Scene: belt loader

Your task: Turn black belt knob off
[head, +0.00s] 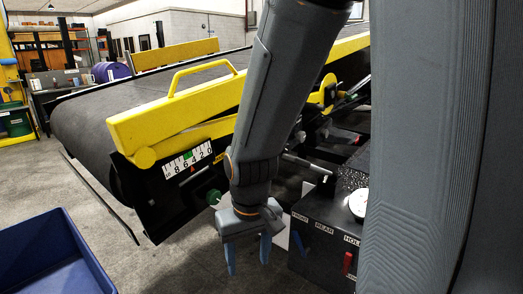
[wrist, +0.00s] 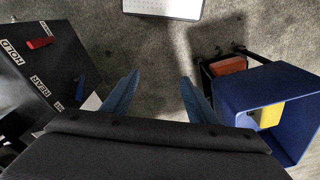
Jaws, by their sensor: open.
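My gripper (head: 248,266) hangs open and empty, fingers down, left of a black control box (head: 318,262). Its two blue fingers stand apart in the wrist view (wrist: 160,80), with bare floor between them. The box carries FRONT, REAR and HOLD labels, a blue lever (head: 298,243) and a red lever (head: 347,264); it also shows at the left of the wrist view (wrist: 45,72). The belt loader's dark belt (head: 90,120) slopes behind my arm. A green knob (head: 213,197) sits at its lower end. I cannot make out a black belt knob; my arm hides part of the loader.
A blue bin (head: 40,250) stands on the floor at lower left; a blue bin (wrist: 225,92) holding something yellow is right in the wrist view. A yellow rail (head: 170,113) runs beside the belt. A white panel (wrist: 165,8) lies ahead. Floor between bin and loader is clear.

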